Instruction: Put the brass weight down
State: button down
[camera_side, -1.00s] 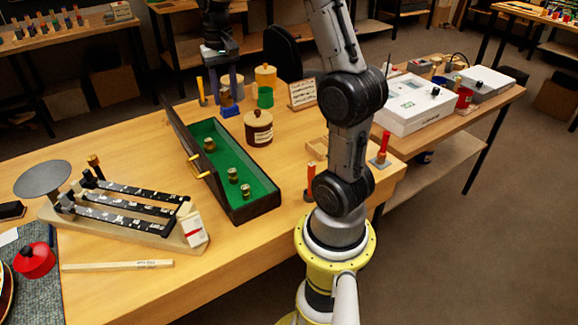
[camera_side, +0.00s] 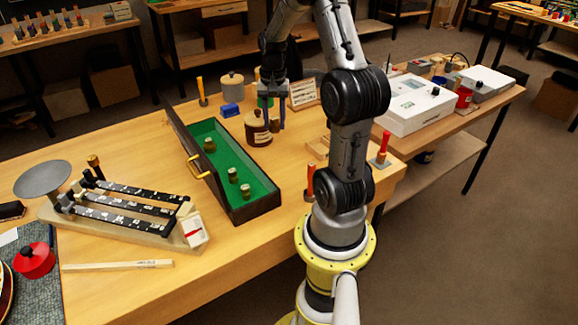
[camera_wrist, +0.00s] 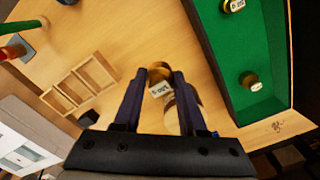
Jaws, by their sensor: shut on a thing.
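My gripper (camera_wrist: 160,88) is shut on the brass weight (camera_wrist: 160,74), a small brass cylinder with a white label, held between the fingertips in the wrist view.
A compartmented wooden tray (camera_wrist: 80,86) lies on the table, with bare wood between it and my gripper. A red-handled tool (camera_side: 383,146) stands to the right. A balance (camera_side: 125,220) is at left.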

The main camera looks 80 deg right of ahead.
aim_at(276, 164)
notch_tip(276, 164, down, 12)
jog(key=shift+f, duration=0.2)
dwell(0.4)
jog(key=shift+f, duration=0.1)
jog(key=shift+c, duration=2.3)
grip_release()
